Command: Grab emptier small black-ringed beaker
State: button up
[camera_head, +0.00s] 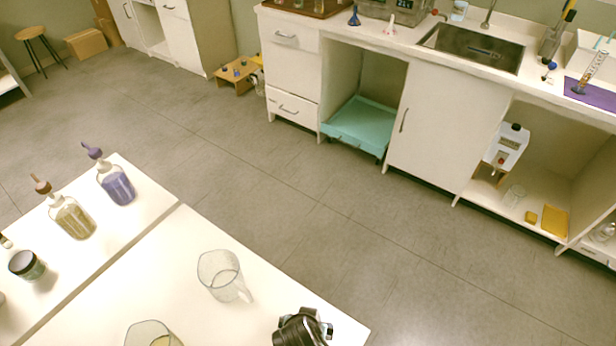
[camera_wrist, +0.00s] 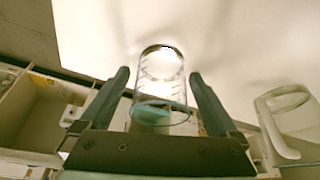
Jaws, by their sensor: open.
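My gripper (camera_wrist: 159,74) is open in the wrist view, with one finger on each side of a small clear glass beaker (camera_wrist: 163,88). The beaker has a dark ring at its far end and graduation marks on its wall. A gap shows between each finger and the glass. Its contents are hard to tell; a teal patch shows at its near end. In the head view, a dark part of my arm shows at the bottom edge, and I cannot make out the small beaker or the fingers there.
A larger clear jug with a handle (camera_head: 222,276) stands on the white table (camera_head: 160,265); a similar handled jug shows in the wrist view (camera_wrist: 290,125). Another glass vessel (camera_head: 150,334) is cut off below. A purple bottle (camera_head: 118,186) and yellowish bottle (camera_head: 73,219) stand left.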

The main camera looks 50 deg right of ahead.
jog(key=shift+c, duration=0.2)
jog(key=c, duration=1.4)
jog(key=shift+r, duration=0.15)
